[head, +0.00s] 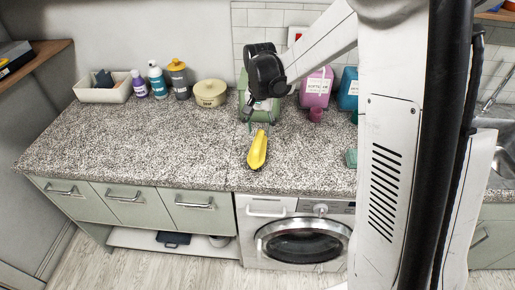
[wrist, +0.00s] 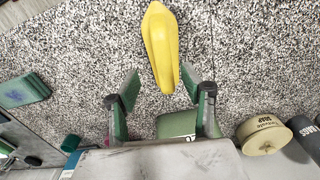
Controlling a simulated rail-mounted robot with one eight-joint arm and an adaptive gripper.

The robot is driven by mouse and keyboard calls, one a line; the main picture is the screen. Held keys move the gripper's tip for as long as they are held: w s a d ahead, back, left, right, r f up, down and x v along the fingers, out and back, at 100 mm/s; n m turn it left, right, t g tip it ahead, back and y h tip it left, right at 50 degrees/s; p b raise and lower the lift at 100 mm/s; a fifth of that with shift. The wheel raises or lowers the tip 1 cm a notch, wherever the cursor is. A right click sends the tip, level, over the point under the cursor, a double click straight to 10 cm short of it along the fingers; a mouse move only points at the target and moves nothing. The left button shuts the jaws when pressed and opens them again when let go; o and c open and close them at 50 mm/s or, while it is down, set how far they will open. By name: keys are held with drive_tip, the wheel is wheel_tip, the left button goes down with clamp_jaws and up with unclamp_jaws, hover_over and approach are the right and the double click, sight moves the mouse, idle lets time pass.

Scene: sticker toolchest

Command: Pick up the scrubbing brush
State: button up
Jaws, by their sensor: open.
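A yellow elongated object (head: 258,151), which looks like the scrubbing brush, lies on the speckled countertop near the front edge. No bristles show. It also shows in the wrist view (wrist: 160,45), with its near end reaching between the fingertips. My gripper (head: 259,127) is open and empty, pointing down at the end of the brush farther from the counter's front edge. In the wrist view, the two green fingers (wrist: 161,83) stand apart on either side of that end. I cannot tell how high the fingertips are above the counter.
A green block (head: 351,158) lies to the right. Behind stand a cream tin (head: 210,93), several bottles (head: 178,79), a white tray (head: 103,89), a green container (head: 243,90), and pink (head: 316,88) and blue (head: 347,90) jugs. The left counter is clear. A washing machine (head: 294,240) is below.

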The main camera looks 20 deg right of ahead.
sight(258, 140)
drive_tip(key=shift+w+a+f+p, duration=0.15)
drive_tip(key=shift+f+p, duration=0.15)
drive_tip(key=shift+f, duration=1.05)
drive_tip(key=shift+w+a+f+p, duration=0.1)
drive_tip(key=shift+f+p, duration=0.15)
drive_tip(key=shift+f, duration=1.9)
clamp_jaws()
